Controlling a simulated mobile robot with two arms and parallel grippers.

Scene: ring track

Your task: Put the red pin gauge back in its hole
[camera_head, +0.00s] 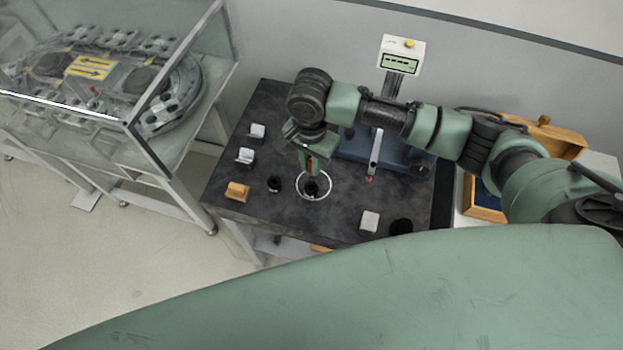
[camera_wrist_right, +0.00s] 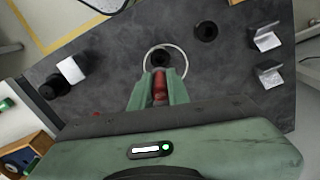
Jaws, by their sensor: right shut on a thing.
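My right gripper (camera_head: 311,170) points down over the dark table, inside or just above a white ring. It is shut on the red pin gauge (camera_head: 309,165), which shows between the green fingers. In the right wrist view the red pin gauge (camera_wrist_right: 159,88) sits between the fingertips (camera_wrist_right: 158,92). A black round holder (camera_head: 312,188) lies within the white ring (camera_head: 329,186), close to the fingertips; it also shows in the wrist view (camera_wrist_right: 158,57). Whether the pin's lower end touches it is hidden. My left gripper is not in view.
On the dark table (camera_head: 340,222) are a second black round piece (camera_head: 274,184), a wooden block (camera_head: 237,191), metal blocks (camera_head: 246,155) and a white block (camera_head: 369,220). A blue stand (camera_head: 350,147) is behind right. A glass-cased ring track (camera_head: 100,75) stands left.

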